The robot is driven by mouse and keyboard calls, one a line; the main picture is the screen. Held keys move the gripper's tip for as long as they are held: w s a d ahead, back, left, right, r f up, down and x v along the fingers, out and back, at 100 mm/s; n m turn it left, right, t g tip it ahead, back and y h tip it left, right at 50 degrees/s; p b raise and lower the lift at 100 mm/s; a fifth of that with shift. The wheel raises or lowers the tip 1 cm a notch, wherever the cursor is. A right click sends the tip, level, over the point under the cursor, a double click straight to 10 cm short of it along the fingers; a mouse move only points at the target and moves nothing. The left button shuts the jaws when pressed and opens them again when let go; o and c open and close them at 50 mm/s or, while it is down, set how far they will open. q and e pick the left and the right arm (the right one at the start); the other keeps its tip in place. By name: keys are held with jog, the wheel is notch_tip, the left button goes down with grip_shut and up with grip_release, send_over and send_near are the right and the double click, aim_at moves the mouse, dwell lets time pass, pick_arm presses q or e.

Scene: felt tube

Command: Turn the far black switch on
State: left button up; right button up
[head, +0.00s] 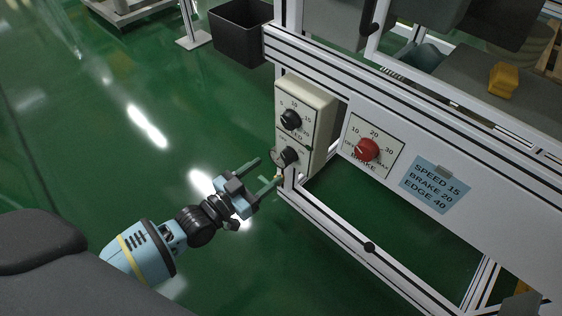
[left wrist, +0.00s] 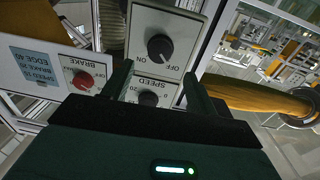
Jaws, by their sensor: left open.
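The black switch (head: 288,155) is a round knob on the lower part of a cream control box on the frame's left post. In the left wrist view, upside down, the switch (left wrist: 160,47) shows ON and OFF marks; I cannot tell its setting surely. A black SPEED knob (head: 291,119) sits above it in the head view and also shows in the left wrist view (left wrist: 148,98). My left gripper (head: 268,171) is open and empty, just left of and below the switch, its fingers pointing toward the box. The right gripper is out of view.
A red BRAKE knob (head: 367,149) and a blue note (head: 435,184) reading SPEED 15, BRAKE 20, EDGE 40 are on the white panel to the right. The frame's lower rail (head: 340,235) runs below. A black bin (head: 240,30) stands behind. Green floor at left is clear.

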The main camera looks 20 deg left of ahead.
aim_at(285, 158)
pick_arm(q)
jog(key=b+x, duration=0.1)
jog(key=x, duration=0.4)
jog(key=shift+f, duration=0.15)
jog(key=shift+w+d+b, duration=0.25)
jog(key=shift+w+b, duration=0.1)
jog(key=shift+w, duration=0.1)
jog(key=shift+c, duration=0.7)
jog(key=c, duration=0.8)
jog(key=shift+c, duration=0.2)
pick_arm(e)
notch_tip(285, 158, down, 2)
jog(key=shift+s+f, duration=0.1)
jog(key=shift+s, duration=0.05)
